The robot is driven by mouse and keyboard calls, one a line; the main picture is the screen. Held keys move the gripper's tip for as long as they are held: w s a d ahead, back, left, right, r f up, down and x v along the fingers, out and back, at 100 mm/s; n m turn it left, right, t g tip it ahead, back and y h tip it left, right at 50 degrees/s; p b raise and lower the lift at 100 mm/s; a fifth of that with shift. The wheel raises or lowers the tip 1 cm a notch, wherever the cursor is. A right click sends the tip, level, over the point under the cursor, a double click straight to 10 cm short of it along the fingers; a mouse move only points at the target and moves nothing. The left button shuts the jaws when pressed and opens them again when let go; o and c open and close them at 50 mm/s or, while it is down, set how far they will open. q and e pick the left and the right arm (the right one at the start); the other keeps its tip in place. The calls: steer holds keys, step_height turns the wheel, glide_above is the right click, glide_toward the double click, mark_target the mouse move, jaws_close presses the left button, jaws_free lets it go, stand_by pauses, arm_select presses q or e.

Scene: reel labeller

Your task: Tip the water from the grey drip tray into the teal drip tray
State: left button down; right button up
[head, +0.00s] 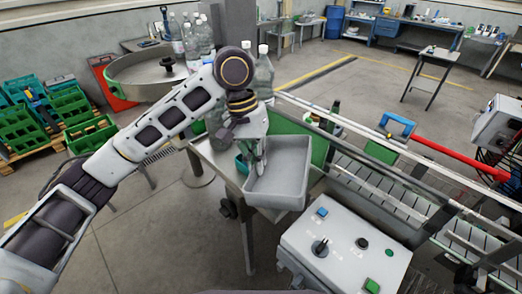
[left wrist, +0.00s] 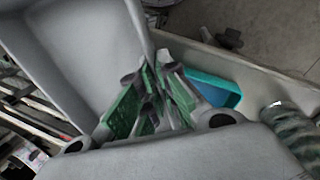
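The grey drip tray (head: 277,180) is a deep rectangular tray in the middle of the head view, and it fills the upper left of the left wrist view (left wrist: 75,50). My left gripper (head: 260,165) is at its left wall. In the left wrist view its green-padded fingers (left wrist: 152,92) close on either side of that wall's rim. No water can be made out in the grey tray. The teal drip tray (left wrist: 216,91) lies beside and below it, with a blue inside. In the head view only a sliver of the teal tray (head: 241,164) shows behind my gripper.
Clear bottles (head: 264,75) stand behind my left wrist, and a striped bottle-like thing (left wrist: 290,125) is close to the gripper. A control box (head: 345,245) with buttons stands in front of the grey tray. A conveyor (head: 400,195) with rails runs along the right.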

arm_select(q)
steer(key=shift+f+t+y, duration=0.35)
steer(key=shift+t+y, duration=0.45)
steer(key=shift+y, duration=0.4)
